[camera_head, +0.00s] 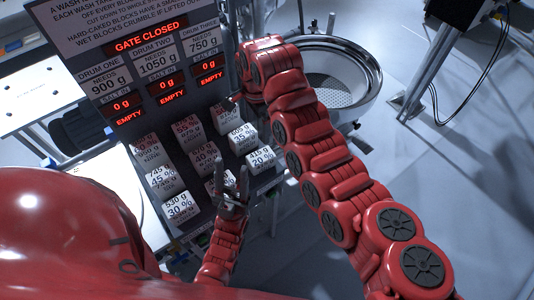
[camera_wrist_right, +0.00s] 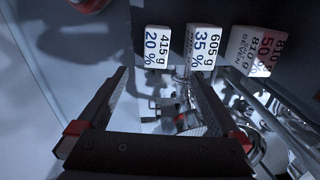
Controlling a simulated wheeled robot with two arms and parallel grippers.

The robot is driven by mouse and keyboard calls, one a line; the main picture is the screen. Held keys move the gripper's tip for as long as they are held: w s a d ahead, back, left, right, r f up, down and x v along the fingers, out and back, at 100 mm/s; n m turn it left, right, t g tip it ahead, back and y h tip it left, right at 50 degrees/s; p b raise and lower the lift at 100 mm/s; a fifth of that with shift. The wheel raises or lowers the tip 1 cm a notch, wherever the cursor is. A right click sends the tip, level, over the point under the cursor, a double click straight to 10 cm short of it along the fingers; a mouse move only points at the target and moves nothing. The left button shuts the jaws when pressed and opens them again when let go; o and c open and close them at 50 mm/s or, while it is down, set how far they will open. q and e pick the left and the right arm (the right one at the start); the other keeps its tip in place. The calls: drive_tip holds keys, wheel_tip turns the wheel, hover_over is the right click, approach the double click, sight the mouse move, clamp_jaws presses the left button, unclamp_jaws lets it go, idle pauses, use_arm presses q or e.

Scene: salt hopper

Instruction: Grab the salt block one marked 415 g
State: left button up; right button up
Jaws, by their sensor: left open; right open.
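The salt block marked 415 g, 20 % (camera_head: 261,160) is a white cube at the lower right end of the block rack in the head view. In the right wrist view the same block (camera_wrist_right: 157,47) sits just beyond the fingers, nearer the left one, with nothing holding it. My right gripper (camera_wrist_right: 157,98) is open and empty. In the head view its dark fingertips (camera_head: 231,102) show beside the upper right block, partly hidden by its arm. My left gripper (camera_head: 233,196) is open in front of the lower blocks and partly covers one of them.
A block marked 605 g, 35 % (camera_wrist_right: 203,48) stands beside the 415 g block, then one marked 810 g, 50 % (camera_wrist_right: 256,50). Several other white blocks fill the rack. A sign panel (camera_head: 135,30) reads GATE CLOSED. A round metal bowl (camera_head: 335,85) stands behind my right arm.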

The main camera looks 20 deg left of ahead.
drive_tip(key=b, duration=0.3)
hover_over(261, 157)
drive_tip(key=f, duration=0.6)
drive_tip(key=shift+s+a+f, duration=0.1)
drive_tip(key=shift+a+f, duration=0.25)
wheel_tip(261, 157, down, 5)
drive_tip(key=p, duration=0.2)
drive_tip(key=shift+d+r+p, duration=0.15)
drive_tip(key=shift+p, duration=0.15)
drive_tip(key=shift+f, duration=0.25)
drive_tip(key=shift+d+f+p, duration=0.15)
drive_tip(key=shift+f+p, duration=0.5)
drive_tip(key=shift+p, duration=0.25)
drive_tip(key=shift+w+f, duration=0.2)
drive_tip(key=shift+f, duration=0.5)
wheel_tip(261, 157, down, 2)
drive_tip(key=shift+b, duration=0.35)
drive_tip(key=shift+w+f, duration=0.1)
drive_tip(key=shift+f, duration=0.15)
drive_tip(key=shift+c, duration=0.2)
